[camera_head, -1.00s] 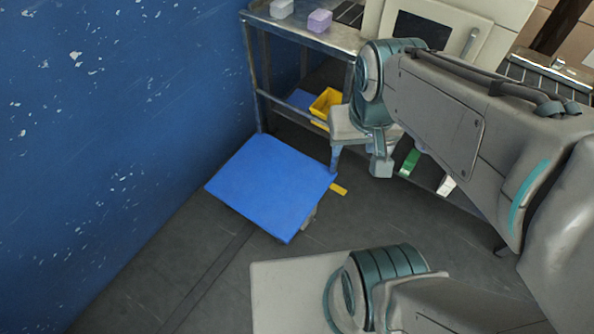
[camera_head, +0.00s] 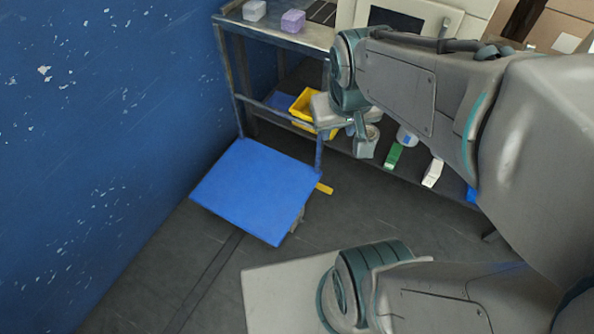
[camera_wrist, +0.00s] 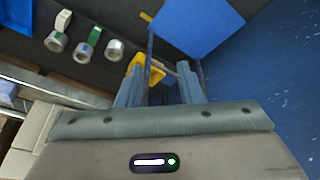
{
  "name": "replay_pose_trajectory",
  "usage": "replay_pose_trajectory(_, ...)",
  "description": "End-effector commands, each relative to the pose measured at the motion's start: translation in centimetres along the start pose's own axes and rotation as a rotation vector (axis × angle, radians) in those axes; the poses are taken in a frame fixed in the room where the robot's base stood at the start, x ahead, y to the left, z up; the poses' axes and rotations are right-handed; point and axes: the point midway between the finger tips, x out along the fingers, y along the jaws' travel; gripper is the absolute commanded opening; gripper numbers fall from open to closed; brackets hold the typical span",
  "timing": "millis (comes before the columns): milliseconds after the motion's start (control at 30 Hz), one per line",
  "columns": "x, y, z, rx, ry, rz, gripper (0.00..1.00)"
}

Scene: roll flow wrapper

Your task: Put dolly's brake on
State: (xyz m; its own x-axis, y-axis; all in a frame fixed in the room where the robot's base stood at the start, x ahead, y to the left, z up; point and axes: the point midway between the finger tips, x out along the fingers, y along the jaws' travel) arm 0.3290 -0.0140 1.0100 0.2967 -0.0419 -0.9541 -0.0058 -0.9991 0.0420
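The dolly (camera_head: 255,190) has a flat blue deck and stands on the floor beside the blue wall, in front of the shelf rack. A yellow pedal (camera_head: 324,188) sticks out low at its right side; whether it is the brake's lever I cannot tell for certain. The wrist view shows the deck (camera_wrist: 195,25) and pedal (camera_wrist: 146,17) at the top, beyond the fingers. My gripper (camera_wrist: 158,82) is open and empty, its two fingers apart. In the head view my gripper (camera_head: 364,138) points down, up and right of the pedal, clear of the dolly. The dolly's wheels are mostly hidden.
A metal rack (camera_head: 285,38) stands behind the dolly. Its lower shelf holds a yellow bin (camera_head: 303,104), a green item (camera_head: 394,155) and a white item (camera_head: 433,173). The wrist view shows several tape rolls (camera_wrist: 55,42). Grey floor (camera_head: 215,260) is open before the dolly.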

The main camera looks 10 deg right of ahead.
Motion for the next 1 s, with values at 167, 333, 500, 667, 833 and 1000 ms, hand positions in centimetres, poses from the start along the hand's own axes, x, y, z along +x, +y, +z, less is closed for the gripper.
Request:
replay_pose_trajectory(167,6.5,3.3,-5.7,-0.063,0.091,0.079,0.34)
replay_pose_trajectory(333,12.4,6.7,-11.0,-0.154,0.185,0.152,0.34)
replay_pose_trajectory(500,19.1,9.9,-15.5,-0.258,0.272,0.208,0.34)
replay_pose_trajectory(667,26.0,12.8,-18.7,-0.369,0.35,0.246,0.34)
replay_pose_trajectory(833,34.0,15.2,-20.8,-0.495,0.43,0.262,0.34)
replay_pose_trajectory(1000,42.4,17.1,-21.4,-0.622,0.512,0.255,0.34)
